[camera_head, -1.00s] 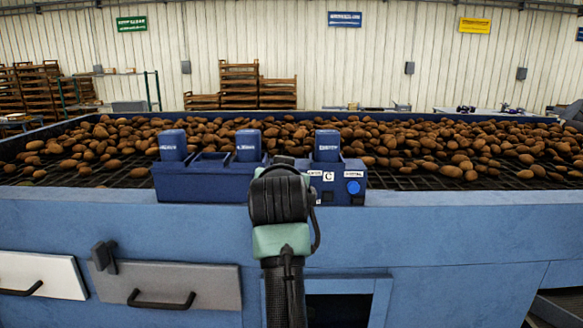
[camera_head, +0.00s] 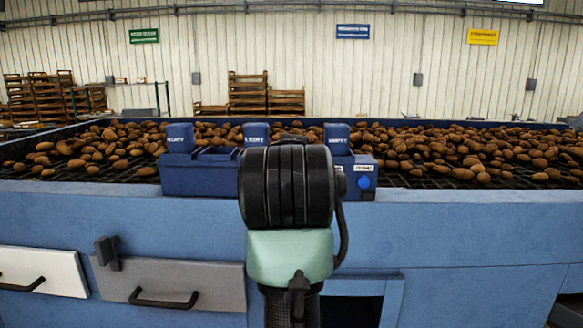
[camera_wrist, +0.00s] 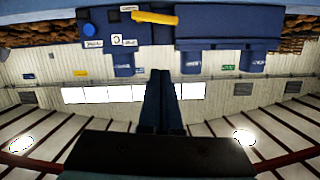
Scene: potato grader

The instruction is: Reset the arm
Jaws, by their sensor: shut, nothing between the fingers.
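My arm stands upright in the middle of the head view, and its dark rounded wrist part covers the centre of the blue control box (camera_head: 195,178). My gripper's fingers are hidden there. In the wrist view, which is upside down, my gripper (camera_wrist: 160,75) shows as two dark fingers pressed together with nothing between them. The control box also shows in the wrist view (camera_wrist: 205,28), apart from the fingertips. A yellow bar (camera_wrist: 154,18) lies across the box's face.
A long blue grader bed (camera_head: 480,212) full of brown potatoes (camera_head: 440,150) spans the view behind the box. Its front has a grey drawer (camera_head: 190,277), a white drawer (camera_head: 45,262) and a dark opening (camera_head: 350,311). Wooden crates (camera_head: 248,95) stand at the back wall.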

